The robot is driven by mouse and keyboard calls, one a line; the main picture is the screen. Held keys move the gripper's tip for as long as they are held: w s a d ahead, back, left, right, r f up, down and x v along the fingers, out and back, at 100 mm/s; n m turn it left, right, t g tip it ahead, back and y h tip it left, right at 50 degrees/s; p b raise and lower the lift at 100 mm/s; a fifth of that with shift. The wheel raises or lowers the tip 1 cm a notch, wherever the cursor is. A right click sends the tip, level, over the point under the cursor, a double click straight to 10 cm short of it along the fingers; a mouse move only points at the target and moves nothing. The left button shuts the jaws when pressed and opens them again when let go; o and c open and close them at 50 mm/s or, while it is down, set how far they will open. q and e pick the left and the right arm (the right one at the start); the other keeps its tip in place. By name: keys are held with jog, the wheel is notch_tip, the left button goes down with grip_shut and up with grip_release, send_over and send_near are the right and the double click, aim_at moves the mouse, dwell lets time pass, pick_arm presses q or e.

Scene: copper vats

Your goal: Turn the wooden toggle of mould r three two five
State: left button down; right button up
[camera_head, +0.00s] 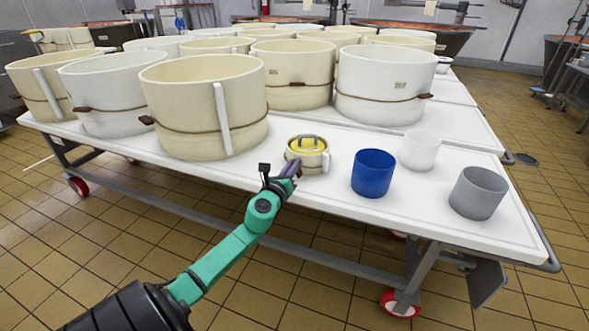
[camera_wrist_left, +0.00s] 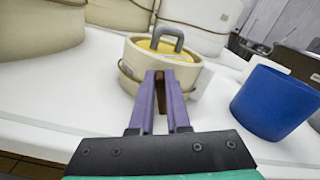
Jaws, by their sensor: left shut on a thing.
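A small cream mould (camera_head: 315,160) with a cord round it, a yellow lid (camera_head: 305,144) and a grey handle stands near the table's front edge. It also shows in the left wrist view (camera_wrist_left: 205,78), straight ahead. My left gripper (camera_head: 293,169) reaches its front side. In the left wrist view, its purple fingers (camera_wrist_left: 161,82) are shut on a brown wooden toggle (camera_wrist_left: 160,90) at the mould's front. The fingers hide most of the toggle. I cannot read the mould's number. My right gripper is in neither view.
A blue cup (camera_head: 373,173), a white cup (camera_head: 419,150) and a grey cup (camera_head: 477,193) stand to the right. Several large cream and white moulds (camera_head: 205,105) fill the white table (camera_head: 330,202) behind and left. Floor in front is clear.

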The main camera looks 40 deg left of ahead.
pick_arm(q)
jog(key=n, duration=0.2)
jog(key=n+b, duration=0.1)
jog(key=n, duration=0.1)
jog(key=shift+s+a+f, duration=0.1)
jog(key=shift+a+f, duration=0.15)
jog(key=shift+a, duration=0.05)
jog(key=n, duration=0.3)
jog(key=shift+s+a+f+n, duration=0.1)
jog(key=shift+a+f+n, duration=0.1)
jog(key=shift+f+n, duration=0.1)
jog(key=n, duration=0.2)
jog(key=shift+a+f+n, duration=0.1)
jog(key=shift+f+n, duration=0.05)
jog(key=shift+n, duration=0.15)
jog(key=shift+f+n, duration=0.15)
jog(key=shift+n, duration=0.7)
jog(key=shift+f+n, duration=0.15)
jog(key=shift+n, duration=0.7)
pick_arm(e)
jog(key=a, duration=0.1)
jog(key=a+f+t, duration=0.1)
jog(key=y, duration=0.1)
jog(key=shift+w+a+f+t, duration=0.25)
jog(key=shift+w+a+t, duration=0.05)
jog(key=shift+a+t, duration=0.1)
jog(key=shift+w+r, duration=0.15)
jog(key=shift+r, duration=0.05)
